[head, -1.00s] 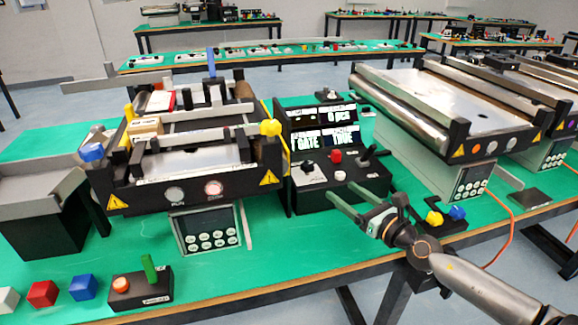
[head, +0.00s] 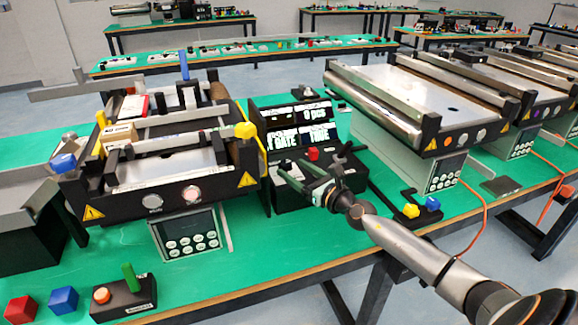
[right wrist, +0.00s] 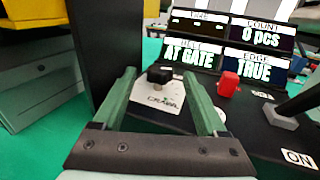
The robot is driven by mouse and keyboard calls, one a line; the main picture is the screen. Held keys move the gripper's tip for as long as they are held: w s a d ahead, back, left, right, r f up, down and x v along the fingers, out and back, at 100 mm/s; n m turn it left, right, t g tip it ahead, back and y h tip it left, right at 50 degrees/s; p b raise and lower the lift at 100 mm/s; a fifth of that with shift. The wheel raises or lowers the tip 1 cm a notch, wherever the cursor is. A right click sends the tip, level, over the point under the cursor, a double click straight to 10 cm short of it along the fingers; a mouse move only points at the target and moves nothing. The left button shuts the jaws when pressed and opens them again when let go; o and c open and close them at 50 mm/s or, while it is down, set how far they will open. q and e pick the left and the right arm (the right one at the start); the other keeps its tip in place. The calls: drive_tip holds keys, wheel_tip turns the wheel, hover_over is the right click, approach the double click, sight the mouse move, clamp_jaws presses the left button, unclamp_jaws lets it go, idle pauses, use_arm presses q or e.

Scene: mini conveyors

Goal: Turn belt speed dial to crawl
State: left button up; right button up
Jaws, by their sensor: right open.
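The belt speed dial is a black knob (right wrist: 160,76) on a white plate (right wrist: 152,98) on the black control box (head: 318,190). Lettering on the plate's near edge looks like "CRAWL". My right gripper (right wrist: 159,80) is open, with green fingers on the left and right of the knob in the right wrist view. I cannot tell whether the fingertips reach down around it or touch it. In the head view the right gripper (head: 294,178) is over the box's left part and partly hides the plate. My left gripper is not in view.
A red button (right wrist: 229,84) and a black lever (right wrist: 298,104) stand right of the dial. A display (right wrist: 262,40) rises behind and a dark post (right wrist: 105,45) stands close left. A small conveyor (head: 150,195) is left of the box, a larger one (head: 420,95) right.

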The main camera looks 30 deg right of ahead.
drive_tip(key=shift+w+a, duration=0.2)
drive_tip(key=shift+w, duration=1.2)
drive_tip(key=shift+c, duration=0.2)
clamp_jaws()
